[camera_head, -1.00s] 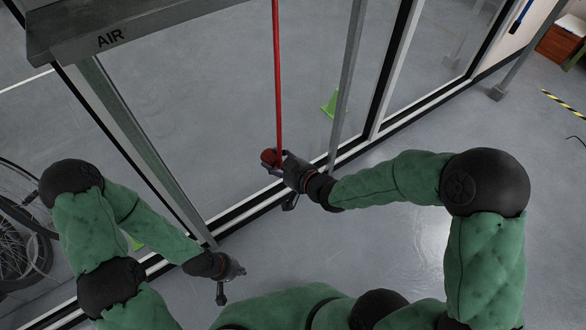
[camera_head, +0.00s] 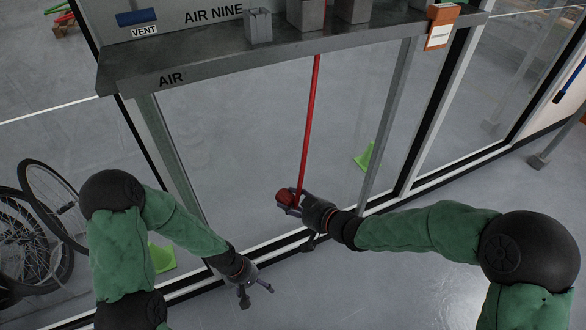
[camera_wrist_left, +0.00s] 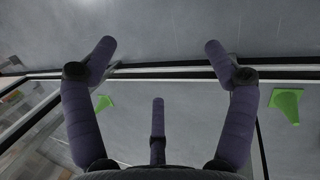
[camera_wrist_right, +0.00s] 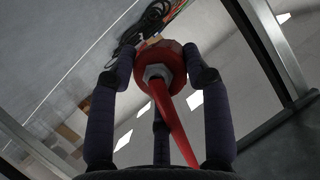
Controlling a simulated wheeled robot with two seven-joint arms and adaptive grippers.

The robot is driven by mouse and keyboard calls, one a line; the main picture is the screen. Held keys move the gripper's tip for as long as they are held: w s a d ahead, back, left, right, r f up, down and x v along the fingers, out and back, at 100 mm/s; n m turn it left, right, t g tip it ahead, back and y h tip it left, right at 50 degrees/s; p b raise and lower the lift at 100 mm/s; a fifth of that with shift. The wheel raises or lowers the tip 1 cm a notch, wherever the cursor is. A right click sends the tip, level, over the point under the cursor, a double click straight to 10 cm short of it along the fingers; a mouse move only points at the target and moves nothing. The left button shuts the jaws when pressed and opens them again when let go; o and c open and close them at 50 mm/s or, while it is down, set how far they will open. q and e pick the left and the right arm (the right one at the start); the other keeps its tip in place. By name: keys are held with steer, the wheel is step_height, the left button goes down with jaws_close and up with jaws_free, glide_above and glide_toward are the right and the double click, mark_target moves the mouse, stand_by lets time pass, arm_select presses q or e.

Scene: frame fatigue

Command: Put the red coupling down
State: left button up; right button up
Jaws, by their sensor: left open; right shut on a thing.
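The red coupling (camera_head: 287,196) is at the lower end of a red hose (camera_head: 309,118) that runs down from the shelf. My right gripper (camera_head: 291,201) is shut on the coupling, in front of the glass and below the shelf. In the right wrist view the red coupling (camera_wrist_right: 160,62), with a grey hex fitting at its middle, sits between my right fingers (camera_wrist_right: 160,75), and the hose runs from it toward the camera. My left gripper (camera_head: 256,287) is open and empty, low near the glass wall's bottom rail; its spread fingers (camera_wrist_left: 158,70) show nothing between them.
Green cones (camera_head: 366,157) and bicycle wheels (camera_head: 45,215) are visible. The floor at lower right is clear.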

arm_select(q)
steer(key=w+d+r+n+g+y, duration=0.1)
steer(key=w+d+r+n+y, duration=0.1)
steer(key=w+r+n, duration=0.7)
step_height(320, 180, up, 29)
steer(key=n+t+y, duration=0.1)
steer(key=n+y, duration=0.2)
steer(key=n, duration=0.3)
glide_above(289, 195)
steer(key=d, duration=0.1)
steer(key=f, duration=0.3)
steer(key=a+f, duration=0.1)
steer(key=f, duration=0.7)
steer(key=shift+a+f, duration=0.15)
steer(key=shift+f, duration=0.05)
steer(key=shift+c, duration=0.3)
steer(key=c, duration=1.1)
steer(key=o, duration=1.1)
steer(key=shift+o, duration=0.3)
